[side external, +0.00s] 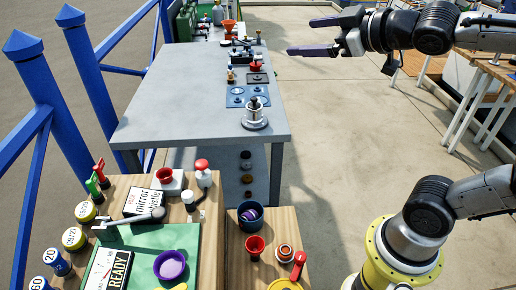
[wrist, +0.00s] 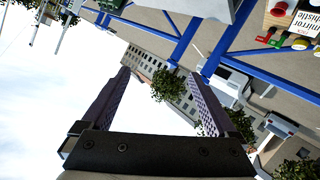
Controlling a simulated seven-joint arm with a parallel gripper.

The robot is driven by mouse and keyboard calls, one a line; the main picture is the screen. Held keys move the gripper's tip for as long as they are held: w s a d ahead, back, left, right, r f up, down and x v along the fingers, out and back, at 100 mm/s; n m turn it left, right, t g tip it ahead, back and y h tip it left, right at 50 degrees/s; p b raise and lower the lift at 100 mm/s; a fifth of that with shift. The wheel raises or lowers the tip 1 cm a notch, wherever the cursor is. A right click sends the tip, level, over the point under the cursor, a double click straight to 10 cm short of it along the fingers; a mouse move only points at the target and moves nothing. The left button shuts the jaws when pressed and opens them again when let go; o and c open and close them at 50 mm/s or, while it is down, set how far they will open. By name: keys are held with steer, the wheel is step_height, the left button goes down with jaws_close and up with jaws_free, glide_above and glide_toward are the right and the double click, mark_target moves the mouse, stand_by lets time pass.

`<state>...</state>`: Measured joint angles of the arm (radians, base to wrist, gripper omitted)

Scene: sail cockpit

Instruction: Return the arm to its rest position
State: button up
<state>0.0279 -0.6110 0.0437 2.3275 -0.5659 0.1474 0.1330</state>
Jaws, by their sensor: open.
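My gripper (side external: 318,36) is at the top of the side external view, to the right of the grey table and raised over the open floor. Its two dark purple fingers point left and stand apart with nothing between them. In the wrist view my gripper (wrist: 158,95) also shows spread and empty, with sky, buildings and a tree behind it. My arm runs out of the side view at the right edge.
The grey table (side external: 190,95) carries a silver winch (side external: 254,115) and small fittings. Blue railings (side external: 55,110) stand at left. The floor (side external: 340,130) is clear.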

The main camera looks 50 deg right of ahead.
steer(key=s+a+f+m+g, duration=0.1)
steer(key=s+f+m+g, duration=0.1)
steer(key=s+f+g, duration=0.2)
steer(key=s+a+f+m+g+y, duration=0.1)
steer(key=s+f+g, duration=0.3)
steer(key=s+f, duration=0.7)
steer(key=shift+s+a+f+m+g+y, duration=0.2)
steer(key=shift+a+f+m+g+y, duration=0.1)
steer(key=shift+f+m+g, duration=0.15)
steer(key=shift+r, duration=0.15)
